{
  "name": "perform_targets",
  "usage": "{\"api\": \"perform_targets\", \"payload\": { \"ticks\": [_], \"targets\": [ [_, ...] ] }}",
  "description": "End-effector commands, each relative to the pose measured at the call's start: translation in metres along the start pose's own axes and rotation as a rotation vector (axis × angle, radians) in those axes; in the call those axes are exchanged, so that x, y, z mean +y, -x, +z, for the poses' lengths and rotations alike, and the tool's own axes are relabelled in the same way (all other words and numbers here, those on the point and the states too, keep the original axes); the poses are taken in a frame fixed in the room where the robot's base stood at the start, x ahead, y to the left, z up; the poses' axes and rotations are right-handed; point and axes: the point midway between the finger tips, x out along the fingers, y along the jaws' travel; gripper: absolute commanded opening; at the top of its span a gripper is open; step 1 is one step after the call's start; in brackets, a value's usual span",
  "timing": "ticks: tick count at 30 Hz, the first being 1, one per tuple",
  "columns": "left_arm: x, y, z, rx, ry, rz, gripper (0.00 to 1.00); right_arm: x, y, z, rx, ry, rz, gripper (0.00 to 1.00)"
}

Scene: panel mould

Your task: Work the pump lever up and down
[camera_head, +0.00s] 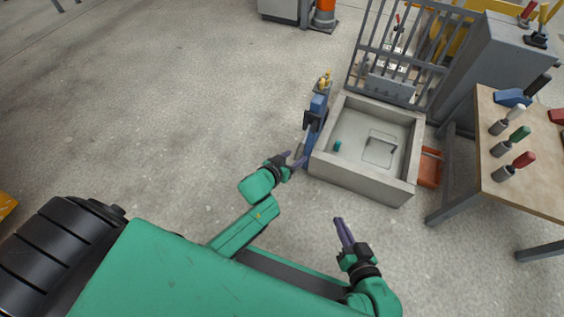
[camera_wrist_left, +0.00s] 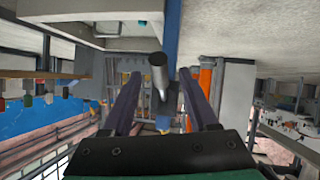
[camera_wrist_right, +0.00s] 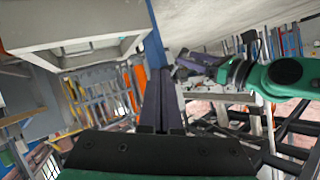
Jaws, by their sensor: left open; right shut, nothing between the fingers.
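The blue pump (camera_head: 317,118) stands upright at the left side of the concrete mould box. Its grey pump lever (camera_head: 300,149) slants down toward me. My left gripper (camera_head: 294,160) is open at the lever's lower end. In the left wrist view the round lever end (camera_wrist_left: 158,72) shows between the two spread fingers (camera_wrist_left: 160,98), with gaps on both sides. My right gripper (camera_head: 338,222) is shut and empty in front of the box, apart from the pump. In the right wrist view its closed fingers (camera_wrist_right: 162,98) show, with the left gripper (camera_wrist_right: 190,66) beyond.
The concrete mould box (camera_head: 366,186) holds a small green piece (camera_head: 338,146) and a wire loop (camera_head: 381,147). A barred rack (camera_head: 389,62) stands behind. A wooden workbench (camera_head: 520,190) with several tools is at the right. The floor to the left is clear.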

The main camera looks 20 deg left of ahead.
Motion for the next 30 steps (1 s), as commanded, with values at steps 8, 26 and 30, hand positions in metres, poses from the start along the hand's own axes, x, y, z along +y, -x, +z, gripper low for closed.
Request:
{"api": "perform_targets", "payload": {
  "ticks": [8,26,30],
  "targets": [
    [0.001,0.078,-0.004,-0.002,0.002,0.000,0.59,-0.009,0.020,-0.045,-0.101,0.036,0.017,0.00],
    [0.000,0.120,-0.002,0.003,-0.001,0.000,0.59,0.017,0.039,-0.051,-0.353,0.082,0.099,0.00],
    [0.000,0.120,-0.002,0.002,-0.001,0.000,0.59,0.016,0.039,-0.051,-0.353,0.081,0.099,0.00]
  ]
}}
